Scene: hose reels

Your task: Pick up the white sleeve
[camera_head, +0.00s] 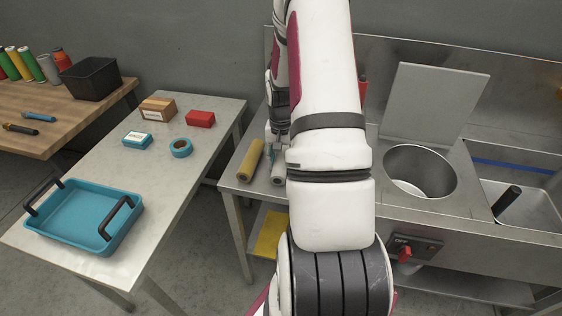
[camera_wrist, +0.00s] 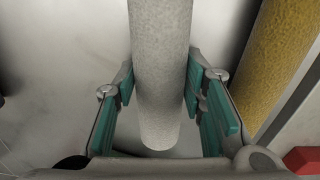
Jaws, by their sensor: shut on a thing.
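The white sleeve (camera_wrist: 160,80) is a pale grey-white, rough cylinder that runs down the middle of the wrist view. My gripper (camera_wrist: 160,92) is shut on it, with green pads on its left and right sides. In the head view a small part of the white sleeve (camera_head: 277,176) shows on the steel counter beside my arm. My arm hides the rest of it and much of the gripper. I cannot tell whether the sleeve touches the counter.
A yellow sleeve (camera_head: 250,161) lies close to the left of the white one; it also shows in the wrist view (camera_wrist: 280,60). A round steel basin (camera_head: 421,172) with a raised lid (camera_head: 433,100) is to the right. A side table (camera_head: 165,205) holds a blue tray (camera_head: 84,216) and small boxes.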

